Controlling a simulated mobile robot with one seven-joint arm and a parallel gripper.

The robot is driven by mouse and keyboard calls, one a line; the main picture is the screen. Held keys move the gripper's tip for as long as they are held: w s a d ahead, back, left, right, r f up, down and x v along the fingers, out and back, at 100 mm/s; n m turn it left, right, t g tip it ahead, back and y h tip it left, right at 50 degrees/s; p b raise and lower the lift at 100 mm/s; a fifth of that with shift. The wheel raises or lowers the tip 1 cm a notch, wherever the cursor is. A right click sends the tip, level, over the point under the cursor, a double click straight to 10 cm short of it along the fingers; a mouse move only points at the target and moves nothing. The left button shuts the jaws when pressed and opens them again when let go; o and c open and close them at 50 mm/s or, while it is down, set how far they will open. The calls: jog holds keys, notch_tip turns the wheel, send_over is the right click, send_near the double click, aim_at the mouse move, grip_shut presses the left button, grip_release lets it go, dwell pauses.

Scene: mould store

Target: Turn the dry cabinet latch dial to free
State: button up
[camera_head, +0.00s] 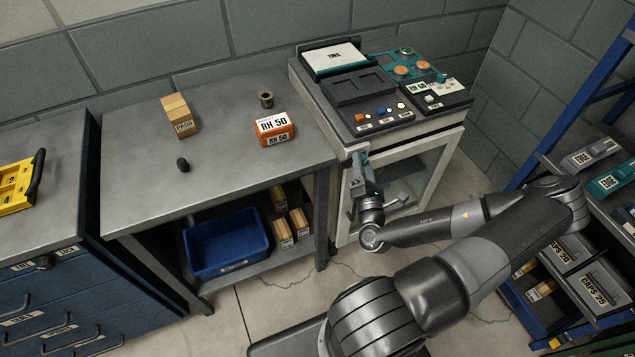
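The dry cabinet (413,144) stands right of the steel table, with a pale frame and a glass door (418,179) on its front. My gripper (360,158) is at the upper left of the door, close against the front. A small teal part (363,157) shows at its fingertips; it may be the latch dial, but I cannot tell for sure. The dial's face and its marking are hidden or too small to read. The fingers are too small here to show whether they are open or shut, or touching the part.
The steel table (223,148) stands left, with a blue bin (226,262) below. A blue shelf rack (569,97) stands right.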

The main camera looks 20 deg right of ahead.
jog(key=n+t+y, duration=0.1)
jog(key=n, duration=0.2)
jog(key=n+t+y, duration=0.1)
jog(key=n, duration=0.3)
jog(key=shift+d+f+y, duration=0.1)
jog(key=shift+d+y, duration=0.1)
jog(key=shift+y, duration=0.2)
jog(key=n+y, duration=0.1)
jog(key=n, duration=0.2)
jog(key=n+y, duration=0.2)
jog(key=n, duration=0.1)
jog(key=shift+d+t, duration=0.15)
jog(key=shift+t, duration=0.15)
jog(key=s+f+n, duration=0.1)
jog(key=s+f, duration=0.3)
jog(key=s, duration=0.6)
jog(key=a+r+n+g+y, duration=0.5)
jog(key=a+n+g+y, duration=0.3)
jog(key=n, duration=0.3)
jog(key=a+r+n+g+y, duration=0.6)
jog(key=a+n+g+y, duration=0.1)
jog(key=n+g, duration=0.3)
jog(key=s+a+r+n+g+h, duration=0.3)
jog(key=a+r+n+g+h, duration=0.1)
jog(key=r+n+h, duration=0.6)
jog(key=shift+s+a+r+n+g+h, duration=0.25)
jog(key=shift+a+r+g+h, duration=0.2)
jog(key=shift+a+r, duration=0.35)
